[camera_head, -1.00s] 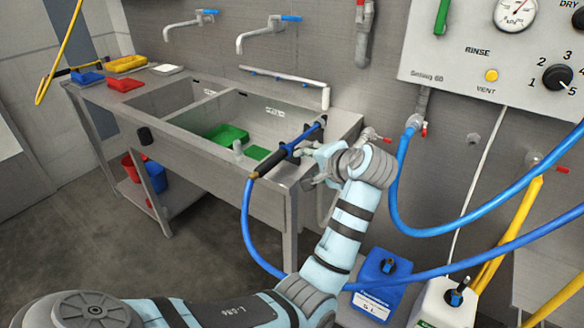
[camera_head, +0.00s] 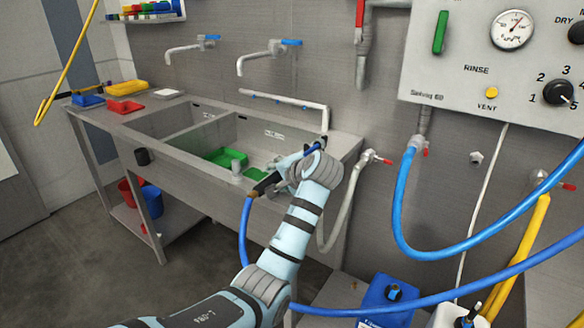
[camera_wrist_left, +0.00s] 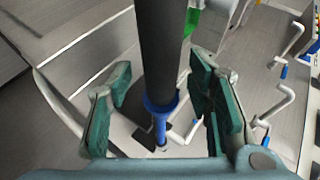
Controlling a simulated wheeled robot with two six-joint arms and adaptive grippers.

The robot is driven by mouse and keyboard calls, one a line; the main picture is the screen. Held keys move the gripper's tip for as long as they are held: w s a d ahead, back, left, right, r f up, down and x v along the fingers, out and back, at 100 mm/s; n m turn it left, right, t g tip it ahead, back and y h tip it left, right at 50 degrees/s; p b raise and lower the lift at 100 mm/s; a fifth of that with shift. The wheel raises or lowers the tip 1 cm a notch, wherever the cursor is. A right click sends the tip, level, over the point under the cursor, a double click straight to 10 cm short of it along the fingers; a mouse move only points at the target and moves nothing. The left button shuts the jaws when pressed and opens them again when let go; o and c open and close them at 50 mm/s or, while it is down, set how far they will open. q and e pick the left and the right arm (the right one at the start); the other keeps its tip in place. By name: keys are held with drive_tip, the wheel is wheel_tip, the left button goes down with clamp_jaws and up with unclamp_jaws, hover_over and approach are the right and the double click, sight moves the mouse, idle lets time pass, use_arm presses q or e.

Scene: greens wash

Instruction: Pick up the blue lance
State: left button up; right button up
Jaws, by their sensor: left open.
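The blue lance (camera_head: 265,183) lies at a slant over the right end of the sink. It has a black grip, a brass-coloured end and a blue front part; a blue hose hangs from its lower end. My left gripper (camera_head: 278,178) is at the lance, and my wrist hides part of it in the head view. In the left wrist view, the black grip and blue collar of the lance (camera_wrist_left: 160,50) run between the green-padded fingers of my open left gripper (camera_wrist_left: 160,85). Gaps show on both sides. My right gripper is out of view.
The steel sink (camera_head: 190,160) holds a green tray (camera_head: 225,158). Red tray (camera_head: 125,106) and yellow tray (camera_head: 127,88) stand on its left end. A tap with a red handle (camera_head: 372,157) is close to my wrist. A blue canister (camera_head: 385,297) stands at lower right.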

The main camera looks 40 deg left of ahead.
use_arm(q)
drive_tip(key=shift+s+d+r, duration=0.1)
drive_tip(key=c, duration=0.8)
drive_tip(key=shift+c, duration=0.2)
